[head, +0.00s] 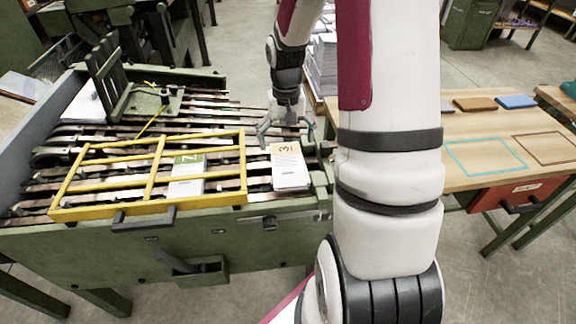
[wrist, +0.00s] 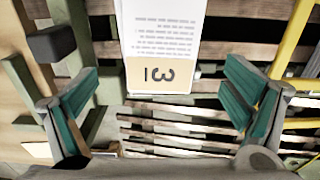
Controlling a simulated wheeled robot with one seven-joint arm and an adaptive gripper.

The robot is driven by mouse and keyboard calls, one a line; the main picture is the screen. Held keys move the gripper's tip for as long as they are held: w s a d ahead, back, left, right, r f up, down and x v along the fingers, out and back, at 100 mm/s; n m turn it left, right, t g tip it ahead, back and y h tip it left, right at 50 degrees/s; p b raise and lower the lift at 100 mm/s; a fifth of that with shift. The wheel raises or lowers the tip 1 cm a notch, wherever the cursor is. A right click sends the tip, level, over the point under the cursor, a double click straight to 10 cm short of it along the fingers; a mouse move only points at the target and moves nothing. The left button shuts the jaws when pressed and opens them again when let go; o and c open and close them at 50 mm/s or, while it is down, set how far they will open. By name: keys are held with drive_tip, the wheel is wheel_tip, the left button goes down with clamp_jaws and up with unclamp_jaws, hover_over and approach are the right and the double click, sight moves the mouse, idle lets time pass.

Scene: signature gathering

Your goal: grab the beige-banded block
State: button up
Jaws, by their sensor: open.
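The beige-banded block (head: 290,168) is a white stack of printed pages with a beige band marked 3. It lies on the slatted bed of the green machine, right of the yellow frame. In the wrist view the block (wrist: 160,35) is at top centre, its banded end toward me. My gripper (head: 287,132) is just behind the block in the head view. In the wrist view my gripper (wrist: 160,100) has its teal fingers spread wide, with nothing between them. The block lies ahead of the fingertips, apart from them as far as I can tell.
A yellow frame (head: 152,170) lies over a green-banded block (head: 187,172) to the left. A dark knob (wrist: 50,43) stands near the left finger in the wrist view. A wooden table (head: 460,120) with a brown pad and a blue pad (head: 516,101) is at right.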

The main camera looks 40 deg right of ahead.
sight(287, 154)
wheel_tip(287, 154, down, 4)
drive_tip(key=shift+w+d+f+b, duration=0.1)
drive_tip(key=shift+f+b, duration=0.15)
drive_tip(key=shift+b, duration=0.2)
drive_tip(key=c, duration=1.4)
drive_tip(key=shift+c, duration=0.2)
drive_tip(key=shift+r, duration=0.15)
